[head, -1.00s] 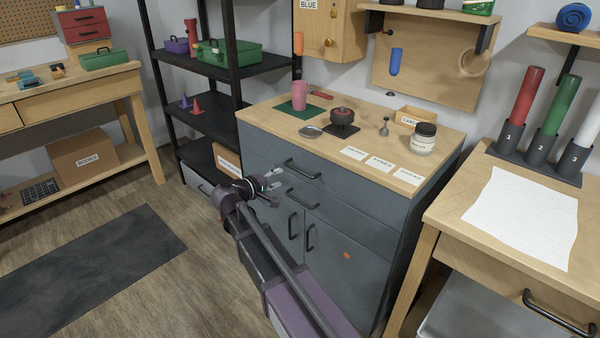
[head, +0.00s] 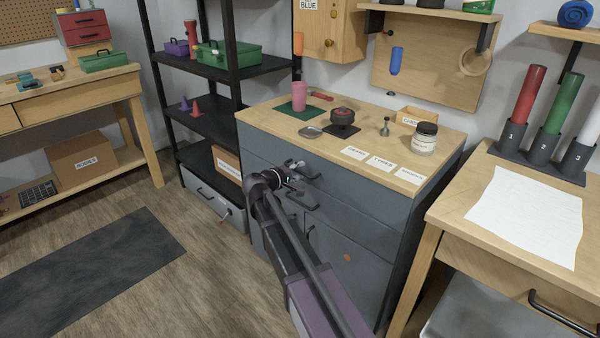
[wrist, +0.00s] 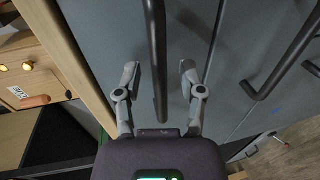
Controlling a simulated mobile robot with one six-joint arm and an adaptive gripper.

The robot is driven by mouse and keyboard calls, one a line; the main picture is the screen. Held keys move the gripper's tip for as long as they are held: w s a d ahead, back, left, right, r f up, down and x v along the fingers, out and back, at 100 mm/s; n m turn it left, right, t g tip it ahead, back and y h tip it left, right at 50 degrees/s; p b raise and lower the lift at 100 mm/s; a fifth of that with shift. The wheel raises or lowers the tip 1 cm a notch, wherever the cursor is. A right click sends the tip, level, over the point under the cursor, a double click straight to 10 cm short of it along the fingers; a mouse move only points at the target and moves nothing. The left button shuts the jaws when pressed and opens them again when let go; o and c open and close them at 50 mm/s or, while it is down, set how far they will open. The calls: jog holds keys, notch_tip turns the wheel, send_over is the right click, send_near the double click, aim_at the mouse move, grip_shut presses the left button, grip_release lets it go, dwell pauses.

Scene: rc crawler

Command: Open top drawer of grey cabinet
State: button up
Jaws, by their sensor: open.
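The grey cabinet (head: 350,260) stands ahead of me with a wooden top. Its top drawer (head: 355,187) looks shut, its front level with the panels around it. The top drawer's dark bar handle is partly hidden by my gripper (head: 303,173) in the head view. In the wrist view the handle (wrist: 156,50) runs between the two open fingers of my gripper (wrist: 160,80), with a gap on each side. The lower drawer's handle (wrist: 285,55) lies to the right in that view.
A workbench (head: 445,218) is close on the right; black shelving (head: 200,130) is on the left. Floor in front is open.

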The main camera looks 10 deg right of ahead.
grip_shut()
jog(key=shift+d, duration=0.1)
jog(key=shift+s, duration=0.15)
